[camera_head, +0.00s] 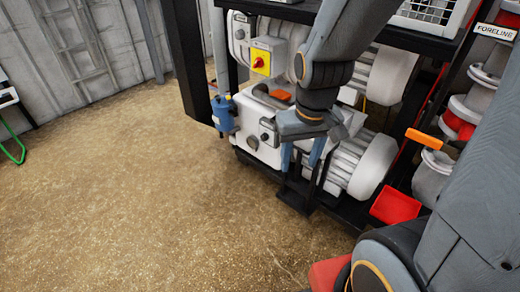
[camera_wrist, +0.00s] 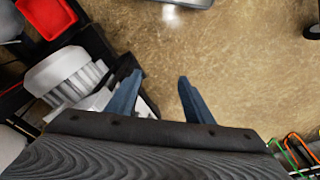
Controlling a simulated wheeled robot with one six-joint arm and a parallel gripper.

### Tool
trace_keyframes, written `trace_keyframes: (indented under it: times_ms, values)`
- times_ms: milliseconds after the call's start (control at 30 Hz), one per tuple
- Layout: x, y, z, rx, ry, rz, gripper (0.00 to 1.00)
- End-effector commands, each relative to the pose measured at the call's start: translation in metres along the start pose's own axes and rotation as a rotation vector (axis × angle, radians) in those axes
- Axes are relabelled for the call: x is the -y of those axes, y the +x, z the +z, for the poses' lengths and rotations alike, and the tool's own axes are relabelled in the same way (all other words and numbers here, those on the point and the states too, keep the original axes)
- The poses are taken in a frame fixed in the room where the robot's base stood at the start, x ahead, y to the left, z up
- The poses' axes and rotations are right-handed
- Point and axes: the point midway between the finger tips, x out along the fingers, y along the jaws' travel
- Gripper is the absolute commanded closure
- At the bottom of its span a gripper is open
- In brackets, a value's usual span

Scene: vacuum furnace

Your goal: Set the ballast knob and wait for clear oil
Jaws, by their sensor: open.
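The white pump (camera_head: 242,150) stands low in the black frame. Its front carries a small dark round part (camera_head: 265,137) and a pale round port (camera_head: 252,142); I cannot tell surely which is the ballast knob or oil window. An orange piece (camera_head: 281,95) sits on the pump's top. My gripper (camera_head: 300,160) points down in front of the pump, to the right of those front parts. It is open and empty. In the wrist view, my gripper (camera_wrist: 157,88) has its blue fingers apart, with brown floor between them. Oil clarity is too small to see.
A yellow box with a red switch (camera_head: 259,60) is above the pump. A blue canister (camera_head: 223,113) hangs at its left. A red tray (camera_head: 395,206) and an orange handle (camera_head: 424,139) are at the right. Open floor (camera_head: 130,190) lies at the left.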

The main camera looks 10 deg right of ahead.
Motion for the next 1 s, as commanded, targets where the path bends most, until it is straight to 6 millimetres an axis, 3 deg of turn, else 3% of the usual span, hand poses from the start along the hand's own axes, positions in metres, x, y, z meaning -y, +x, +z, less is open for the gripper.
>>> trace_keyframes:
  times_ms: [33, 1000]
  values:
    - [0.0, 0.024, -0.004, -0.003, 0.0, 0.0, 0.53]
    - [-0.001, 0.277, -0.051, -0.05, -0.015, 0.004, 0.53]
